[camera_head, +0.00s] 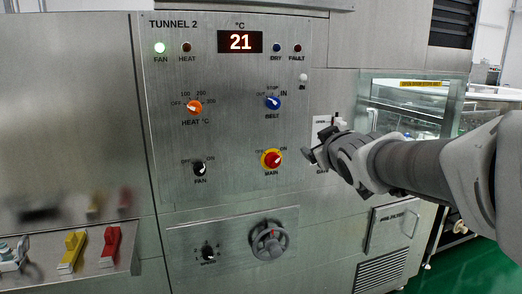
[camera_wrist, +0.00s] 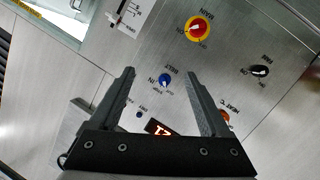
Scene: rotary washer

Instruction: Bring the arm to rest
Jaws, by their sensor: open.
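My gripper (camera_head: 312,153) is in front of the right edge of the metal control panel (camera_head: 230,130), with my arm reaching in from the right. In the wrist view my gripper (camera_wrist: 161,73) is open, with nothing between its two dark fingers. The panel lies beyond the fingers, and the blue BELT knob (camera_wrist: 165,80) shows between them. The gripper appears apart from the knobs. It partly hides a white plate with a dark switch (camera_head: 325,125) at the panel's right in the head view; how far apart they are is unclear.
The panel carries a red-and-yellow MAIN knob (camera_head: 271,159), an orange HEAT knob (camera_head: 194,107), a black FAN knob (camera_head: 199,170) and a display (camera_head: 240,41) reading 21. The green FAN lamp (camera_head: 159,48) is lit. A handwheel (camera_head: 269,240) sticks out below. Yellow (camera_head: 72,250) and red (camera_head: 110,246) levers stand at lower left.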

